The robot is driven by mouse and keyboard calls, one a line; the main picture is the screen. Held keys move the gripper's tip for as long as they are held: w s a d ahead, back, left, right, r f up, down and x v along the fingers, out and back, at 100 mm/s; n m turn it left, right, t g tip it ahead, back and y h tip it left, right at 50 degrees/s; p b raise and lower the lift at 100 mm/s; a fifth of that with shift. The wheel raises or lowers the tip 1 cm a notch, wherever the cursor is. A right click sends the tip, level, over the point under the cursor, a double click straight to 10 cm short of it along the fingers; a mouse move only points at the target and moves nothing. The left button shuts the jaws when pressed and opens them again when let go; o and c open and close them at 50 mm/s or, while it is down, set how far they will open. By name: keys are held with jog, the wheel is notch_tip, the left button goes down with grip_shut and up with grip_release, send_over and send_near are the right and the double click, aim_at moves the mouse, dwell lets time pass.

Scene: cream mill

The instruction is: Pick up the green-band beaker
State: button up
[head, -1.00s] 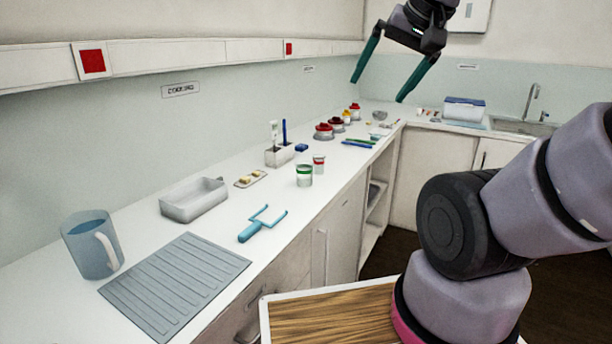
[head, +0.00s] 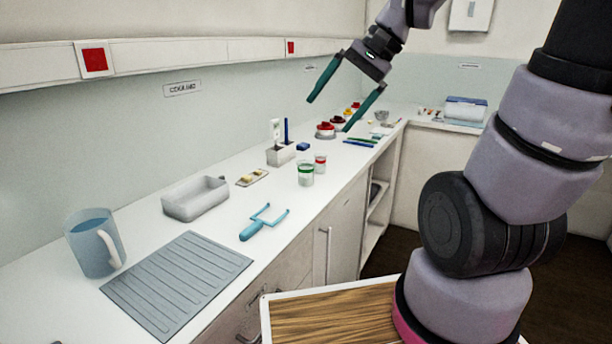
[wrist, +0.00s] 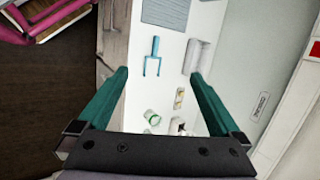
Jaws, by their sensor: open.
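The green-band beaker (head: 306,174) stands upright on the white counter, near its front edge. In the wrist view it (wrist: 151,117) shows low between my fingers, partly close to the dark gripper body. My gripper (head: 328,115) is open and empty, high above the counter, with its green fingers spread and pointing down to the left. A red-band beaker (head: 320,162) stands just behind the green-band one, to its right.
A blue two-pronged tool (head: 263,223) lies in front of the beaker. A grey tray (head: 195,199), a small plate with yellow pieces (head: 252,177) and a white holder (head: 280,155) stand toward the wall. A blue jug (head: 94,243) and ribbed grey mat (head: 178,282) are at left.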

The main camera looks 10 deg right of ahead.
jog(key=w+a+f+m+t+y, duration=0.2)
jog(key=w+f+m+y, duration=0.35)
jog(key=w, duration=0.45)
jog(key=w+a+f+m+t+y, duration=0.15)
jog(key=w+f+m+y, duration=0.35)
jog(key=w, duration=0.5)
jog(key=m+t+h, duration=0.8)
jog(key=m+t, duration=0.2)
jog(key=m, duration=0.3)
send_near(305, 169)
jog(key=shift+w+d+f+n+g+y, duration=0.15)
jog(key=shift+w+d+f, duration=0.15)
jog(key=shift+w, duration=0.3)
jog(key=shift+w+d+f+n+g+y, duration=0.1)
jog(key=shift+w+d+f, duration=0.25)
jog(key=shift+w, duration=0.3)
jog(key=shift+w+a+f, duration=0.2)
jog(key=shift+w, duration=0.05)
jog(key=x, duration=1)
jog(key=shift+w+d+r, duration=0.1)
jog(key=shift+r, duration=0.15)
jog(key=shift+c, duration=0.3)
jog(key=c, duration=1.4)
